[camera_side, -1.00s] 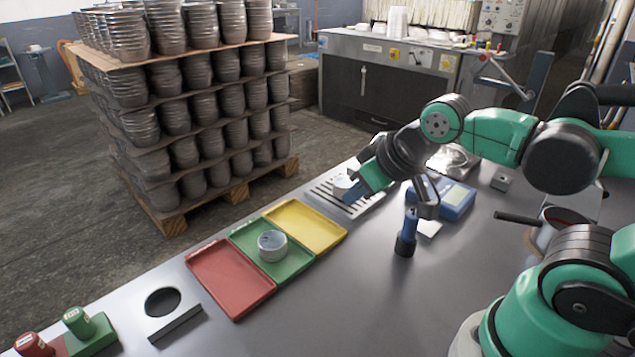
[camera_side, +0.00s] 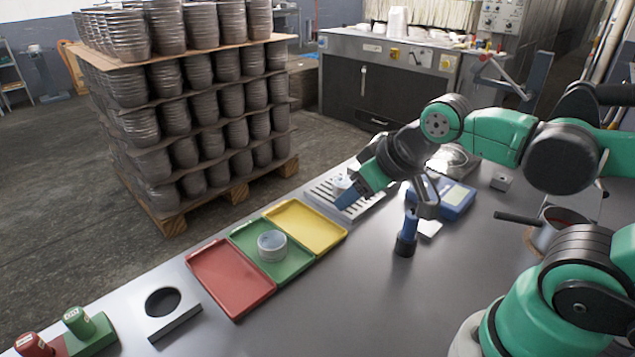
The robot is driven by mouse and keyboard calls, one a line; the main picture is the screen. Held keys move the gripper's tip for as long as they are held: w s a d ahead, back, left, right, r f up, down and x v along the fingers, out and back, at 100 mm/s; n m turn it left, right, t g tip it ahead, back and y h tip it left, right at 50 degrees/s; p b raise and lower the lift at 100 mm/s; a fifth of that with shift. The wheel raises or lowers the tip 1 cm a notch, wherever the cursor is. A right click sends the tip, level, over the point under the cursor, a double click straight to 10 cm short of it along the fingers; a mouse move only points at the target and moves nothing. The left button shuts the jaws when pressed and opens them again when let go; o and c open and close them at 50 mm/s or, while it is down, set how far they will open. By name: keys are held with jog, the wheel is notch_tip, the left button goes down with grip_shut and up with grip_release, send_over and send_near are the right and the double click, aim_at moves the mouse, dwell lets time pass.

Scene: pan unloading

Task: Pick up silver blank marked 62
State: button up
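My gripper (camera_side: 347,196), with blue fingers, points down and left over the slotted grey rack (camera_side: 322,191). A small silver piece (camera_side: 341,181) shows at the rack just behind the fingers. The fingers partly cover it, and I cannot tell whether they touch it or how far apart they are. Another round silver piece (camera_side: 271,243), perhaps a short stack, sits in the green tray (camera_side: 296,268). The number 62 cannot be read on either piece.
A red tray (camera_side: 232,280) and a yellow tray (camera_side: 318,232) flank the green one. A dark-based blue upright tool (camera_side: 406,240) and a blue scale-like device (camera_side: 455,200) stand right of the rack. A gauge block with a hole (camera_side: 165,305) lies front left.

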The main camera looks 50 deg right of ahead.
jog(key=o, duration=0.7)
jog(key=shift+o, duration=0.2)
jog(key=n+t+y, duration=0.2)
jog(key=n+y, duration=0.2)
jog(key=y, duration=0.1)
send_near(347, 182)
jog(key=w+a, duration=0.1)
jog(key=a, duration=0.1)
jog(key=w+a, duration=0.1)
jog(key=w+a+f, duration=0.1)
jog(key=w+a, duration=0.1)
jog(key=shift+a+f, duration=0.1)
jog(key=shift+a, duration=0.2)
jog(key=d+f+t, duration=0.1)
jog(key=d, duration=0.1)
jog(key=s+d+f+n+t+y, duration=0.1)
jog(key=f, duration=0.1)
jog(key=shift+d+t, duration=0.4)
jog(key=shift+x, duration=2.7)
